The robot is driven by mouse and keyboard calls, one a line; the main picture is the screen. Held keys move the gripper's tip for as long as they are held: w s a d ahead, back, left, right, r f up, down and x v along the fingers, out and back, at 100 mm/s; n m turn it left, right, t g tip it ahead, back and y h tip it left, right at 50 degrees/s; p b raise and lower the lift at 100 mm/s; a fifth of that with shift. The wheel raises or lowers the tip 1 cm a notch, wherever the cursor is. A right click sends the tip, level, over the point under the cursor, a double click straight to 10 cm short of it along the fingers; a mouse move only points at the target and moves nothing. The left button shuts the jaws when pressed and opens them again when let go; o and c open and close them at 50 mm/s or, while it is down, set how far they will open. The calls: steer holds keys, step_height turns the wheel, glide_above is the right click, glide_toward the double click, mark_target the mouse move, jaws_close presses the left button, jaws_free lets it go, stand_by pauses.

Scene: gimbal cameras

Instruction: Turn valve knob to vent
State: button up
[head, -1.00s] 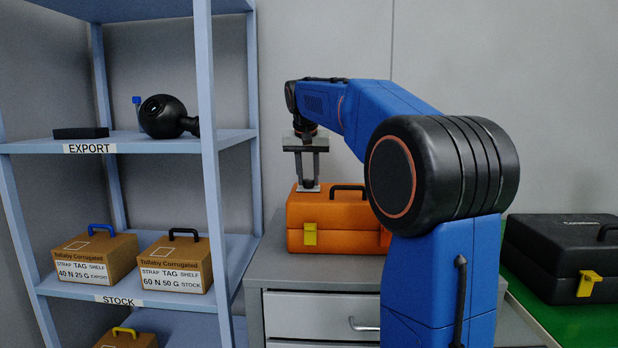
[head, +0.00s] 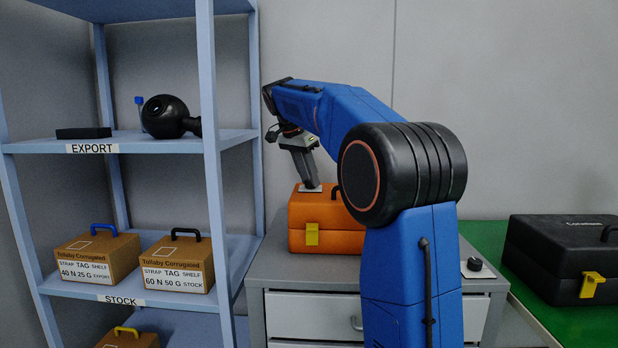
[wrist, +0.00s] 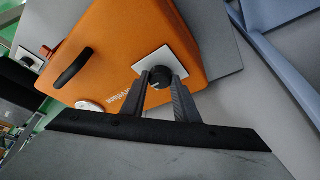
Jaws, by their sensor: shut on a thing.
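The orange case (head: 330,215) stands on the grey drawer cabinet, with a yellow latch on its front. In the wrist view, a dark round valve knob (wrist: 159,78) sits on a white plate (wrist: 166,60) on the orange case (wrist: 108,52). My gripper (wrist: 160,82) is shut on this knob, one finger on each side. In the head view, my gripper (head: 311,184) is tilted and reaches down to the plate on the case top; its fingers hide the knob there. The knob's markings are too small to read.
A blue shelf rack (head: 213,150) stands close on the left, with tagged boxes (head: 97,255) and a black round device (head: 166,117). A black case (head: 565,255) rests on a green surface at right. A small dark knob on a plate (head: 475,266) lies on the cabinet's right side.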

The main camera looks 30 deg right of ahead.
stand_by(0.3)
steer(key=o, duration=1.1)
steer(key=shift+c, duration=0.2)
steer(key=shift+r, duration=0.1)
steer(key=v, duration=1.7)
steer(key=shift+w+a+r, duration=0.1)
